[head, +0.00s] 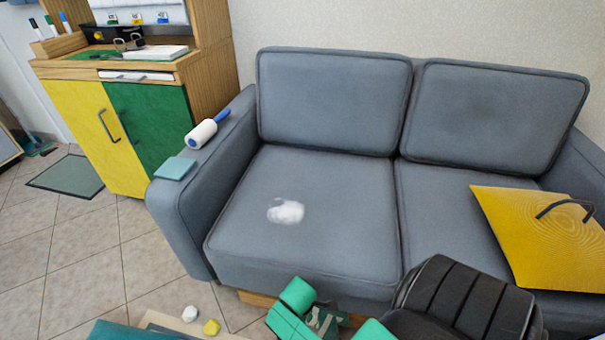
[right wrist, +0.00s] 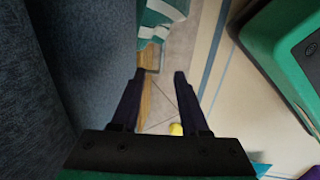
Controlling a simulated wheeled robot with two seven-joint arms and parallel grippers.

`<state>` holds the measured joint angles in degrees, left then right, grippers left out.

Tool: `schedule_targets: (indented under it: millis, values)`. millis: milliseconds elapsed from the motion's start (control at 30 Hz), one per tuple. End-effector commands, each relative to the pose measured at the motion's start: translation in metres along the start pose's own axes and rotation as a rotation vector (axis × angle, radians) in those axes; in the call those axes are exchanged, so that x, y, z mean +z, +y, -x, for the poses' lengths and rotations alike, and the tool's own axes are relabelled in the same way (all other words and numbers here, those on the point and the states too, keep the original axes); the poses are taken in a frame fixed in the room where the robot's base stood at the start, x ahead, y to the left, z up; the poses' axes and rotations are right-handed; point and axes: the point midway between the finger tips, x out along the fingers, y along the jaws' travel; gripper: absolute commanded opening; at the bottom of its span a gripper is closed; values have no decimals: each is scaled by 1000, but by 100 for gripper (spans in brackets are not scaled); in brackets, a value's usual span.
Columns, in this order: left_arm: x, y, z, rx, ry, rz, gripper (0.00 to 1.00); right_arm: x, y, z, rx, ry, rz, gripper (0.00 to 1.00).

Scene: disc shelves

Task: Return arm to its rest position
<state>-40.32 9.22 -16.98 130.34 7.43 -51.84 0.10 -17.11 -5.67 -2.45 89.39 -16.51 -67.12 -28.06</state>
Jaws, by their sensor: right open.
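My right gripper (right wrist: 158,76) is open and empty in the right wrist view. Its two dark fingers are spread apart, with tiled floor beyond them. Dark blue-grey fabric fills the left side of that view, close beside the left finger. Green parts of my own arm (head: 293,312) show at the bottom middle of the head view, in front of the grey sofa (head: 335,275). No fingertips can be made out in the head view. My left gripper is in neither view.
A white fluffy patch (head: 286,212) and a yellow panel (head: 530,235) with a dark handle lie on the sofa seat. A lint roller (head: 205,131) and teal pad (head: 175,168) rest on the left armrest. A yellow-green cabinet (head: 147,145) stands left.

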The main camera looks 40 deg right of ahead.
Motion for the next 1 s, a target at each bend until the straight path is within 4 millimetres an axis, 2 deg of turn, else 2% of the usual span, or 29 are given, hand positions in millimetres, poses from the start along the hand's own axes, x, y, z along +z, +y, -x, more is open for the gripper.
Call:
schedule_targets:
  millis: [633, 767, 1000]
  values:
    - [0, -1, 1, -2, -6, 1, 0, -3, 1, 5, 5, 29, -18, 45]
    - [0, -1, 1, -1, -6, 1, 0, -17, -1, 25, 7, 148, -92, 45]
    - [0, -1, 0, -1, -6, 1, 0, -54, -28, 86, -89, 423, -250, 45]
